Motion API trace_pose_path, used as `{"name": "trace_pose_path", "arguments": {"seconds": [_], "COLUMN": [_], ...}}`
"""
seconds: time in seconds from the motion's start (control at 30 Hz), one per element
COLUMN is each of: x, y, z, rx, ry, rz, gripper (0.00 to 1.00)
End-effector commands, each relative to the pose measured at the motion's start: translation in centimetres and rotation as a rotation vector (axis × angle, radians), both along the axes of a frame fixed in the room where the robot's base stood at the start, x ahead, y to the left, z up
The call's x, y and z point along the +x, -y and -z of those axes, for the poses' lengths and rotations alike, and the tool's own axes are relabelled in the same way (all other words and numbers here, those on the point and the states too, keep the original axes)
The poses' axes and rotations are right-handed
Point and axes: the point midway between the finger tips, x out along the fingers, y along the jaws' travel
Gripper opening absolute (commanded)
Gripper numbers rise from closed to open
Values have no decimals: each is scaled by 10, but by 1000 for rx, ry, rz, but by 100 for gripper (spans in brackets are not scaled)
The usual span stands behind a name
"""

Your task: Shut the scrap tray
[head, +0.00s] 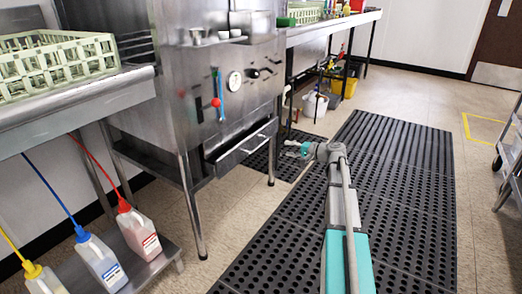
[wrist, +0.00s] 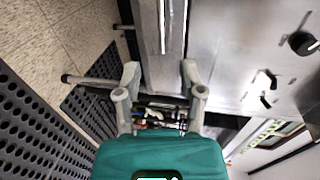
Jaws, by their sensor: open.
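The scrap tray (head: 240,146) is a steel drawer low in the front of the dish machine, with a long bar handle. It stands pulled out from the machine, with its open top edge showing. In the wrist view the tray (wrist: 174,40) appears sideways at the top, beyond the fingertips. My gripper (head: 289,148) is right of the tray in the head view, apart from it. In the wrist view my gripper (wrist: 160,75) has its two grey fingers spread, with nothing between them. The tray's inside is mostly hidden.
Black rubber mats (head: 385,190) cover the floor before the machine. A machine leg (head: 190,200) stands left of the tray. Detergent bottles (head: 138,230) sit on a low shelf at left. A white bucket (head: 315,104) stands beneath the far counter. A metal cart (head: 510,155) is at right.

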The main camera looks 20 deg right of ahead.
Motion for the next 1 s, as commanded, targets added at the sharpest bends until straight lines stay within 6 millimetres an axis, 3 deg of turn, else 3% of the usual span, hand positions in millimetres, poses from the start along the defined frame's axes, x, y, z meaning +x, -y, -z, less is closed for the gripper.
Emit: {"name": "trace_pose_path", "arguments": {"seconds": [0.57,1.0], "x": [7,49], "y": [-6,-38], "z": [2,14], "rx": [-1,0], "ry": [2,2], "rz": [-4,-4], "gripper": [51,51]}}
